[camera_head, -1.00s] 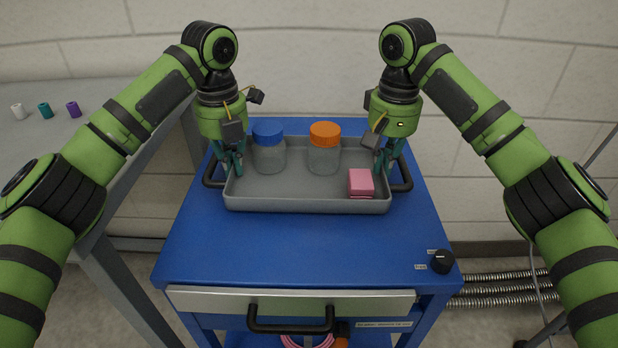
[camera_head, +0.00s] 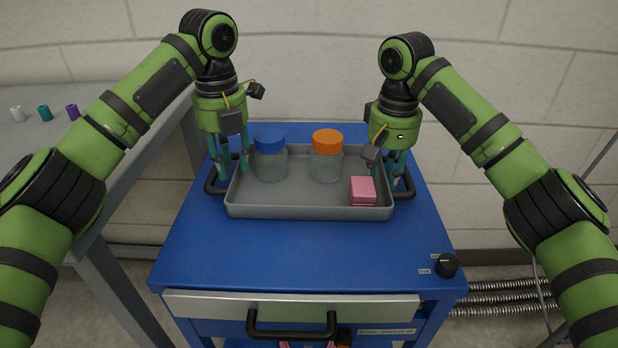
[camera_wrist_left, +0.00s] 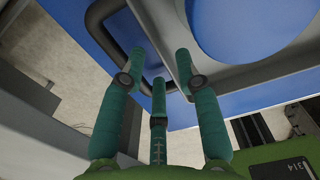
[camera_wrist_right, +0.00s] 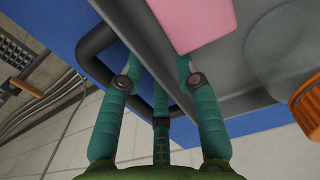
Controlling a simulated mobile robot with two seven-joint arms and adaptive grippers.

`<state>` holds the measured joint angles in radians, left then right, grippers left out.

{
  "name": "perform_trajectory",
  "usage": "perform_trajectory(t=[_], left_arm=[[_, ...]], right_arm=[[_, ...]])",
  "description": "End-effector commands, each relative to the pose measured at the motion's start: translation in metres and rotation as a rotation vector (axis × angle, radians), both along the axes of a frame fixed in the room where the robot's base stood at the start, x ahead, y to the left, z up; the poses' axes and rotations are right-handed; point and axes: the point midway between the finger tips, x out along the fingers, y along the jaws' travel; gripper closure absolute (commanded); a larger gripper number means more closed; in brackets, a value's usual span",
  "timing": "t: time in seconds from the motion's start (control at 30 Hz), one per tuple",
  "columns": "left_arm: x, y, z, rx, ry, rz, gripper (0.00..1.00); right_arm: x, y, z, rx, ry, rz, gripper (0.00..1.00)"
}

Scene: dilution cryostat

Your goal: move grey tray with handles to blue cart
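The grey tray with handles (camera_head: 310,212) lies flat on top of the blue cart (camera_head: 300,250). It holds a clear jar with a blue lid (camera_head: 270,160), a clear jar with an orange lid (camera_head: 326,160) and a pink block (camera_head: 362,191). My left gripper (camera_head: 229,168) is at the tray's left end, fingers spread, by the black left handle (camera_wrist_left: 100,22). My right gripper (camera_head: 398,178) is at the right end, fingers spread, by the black right handle (camera_wrist_right: 92,50). Both point down, fingertips around the handle and tray-wall area; exact contact is unclear.
A grey table (camera_head: 60,150) with several small coloured cylinders stands at the left. The cart has a drawer (camera_head: 290,305) with a black handle and a black knob (camera_head: 447,265) at its front right. The cart top in front of the tray is clear. A wall stands behind.

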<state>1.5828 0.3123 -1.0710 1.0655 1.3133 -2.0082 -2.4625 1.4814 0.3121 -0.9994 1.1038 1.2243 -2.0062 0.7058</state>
Motion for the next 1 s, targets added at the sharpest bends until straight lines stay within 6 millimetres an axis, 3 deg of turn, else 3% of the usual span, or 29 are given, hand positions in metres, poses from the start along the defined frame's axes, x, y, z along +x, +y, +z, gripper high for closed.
perform_trajectory(t=[0.1, 0.23, 0.57, 1.0], left_arm=[[0.001, 0.001, 0.029, 0.002, -0.021, 0.003, 0.67], [0.001, 0.002, 0.049, 0.002, -0.029, 0.004, 0.67], [0.001, 0.002, 0.069, 0.002, -0.036, 0.005, 0.67], [0.001, 0.003, 0.069, 0.002, -0.037, 0.005, 0.67]], right_arm=[[0.000, -0.001, 0.000, -0.002, 0.001, -0.003, 0.67], [0.000, -0.001, 0.001, -0.002, 0.001, -0.003, 0.67], [0.000, 0.000, 0.012, -0.001, -0.001, -0.001, 0.67], [0.000, -0.001, 0.097, -0.003, -0.004, -0.006, 0.67]])
